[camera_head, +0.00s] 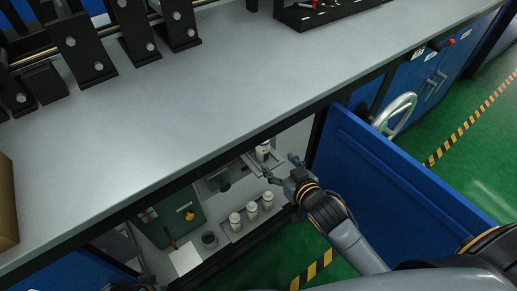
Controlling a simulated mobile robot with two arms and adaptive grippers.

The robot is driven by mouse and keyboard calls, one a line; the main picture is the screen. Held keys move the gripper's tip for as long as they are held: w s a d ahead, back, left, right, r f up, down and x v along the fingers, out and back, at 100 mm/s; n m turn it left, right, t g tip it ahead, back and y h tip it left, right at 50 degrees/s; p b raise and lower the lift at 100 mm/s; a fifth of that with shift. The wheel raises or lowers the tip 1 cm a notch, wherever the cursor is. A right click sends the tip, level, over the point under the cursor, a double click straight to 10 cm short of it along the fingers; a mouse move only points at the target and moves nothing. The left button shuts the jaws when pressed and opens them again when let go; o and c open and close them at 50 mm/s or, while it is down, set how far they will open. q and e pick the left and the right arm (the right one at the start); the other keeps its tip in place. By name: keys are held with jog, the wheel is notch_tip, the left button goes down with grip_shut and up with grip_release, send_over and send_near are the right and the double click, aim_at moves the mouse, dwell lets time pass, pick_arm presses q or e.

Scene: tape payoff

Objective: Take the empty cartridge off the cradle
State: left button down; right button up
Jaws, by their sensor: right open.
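A small white cartridge (263,149) with a dark band stands upright on a grey cradle (251,164) inside the open cabinet under the bench. The bench edge lies close above it, and whether it is empty cannot be seen. My right gripper (280,167) is open, with its fingers apart just to the lower right of the cartridge. I cannot tell whether a finger touches the cradle. My left gripper is not clearly visible.
Several white cartridges (252,212) stand in a row on a tray lower in the cabinet. A dark cup (209,239) and a white sheet (186,260) are left of them. The blue door (384,171) stands open at the right. The grey benchtop (225,84) overhangs the cabinet.

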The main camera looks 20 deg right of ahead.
aim_at(265, 148)
jog(key=b+x, duration=0.1)
jog(key=x, duration=0.5)
jog(key=shift+f, duration=0.1)
jog(key=shift+w+a+f+b, duration=0.15)
jog(key=shift+w+b, duration=0.15)
jog(key=shift+w, duration=0.4)
jog(key=b+x, duration=0.1)
jog(key=x, duration=0.3)
jog(key=shift+w, duration=0.3)
jog(key=c, duration=1.2)
pick_arm(q)
jog(key=v, duration=0.9)
jog(key=shift+w+r+t, duration=0.15)
jog(key=shift+w+t, duration=0.15)
jog(key=shift+w, duration=0.05)
pick_arm(e)
jog(key=shift+c, duration=1)
pick_arm(q)
jog(key=shift+a, duration=0.1)
pick_arm(e)
jog(key=shift+r, duration=0.25)
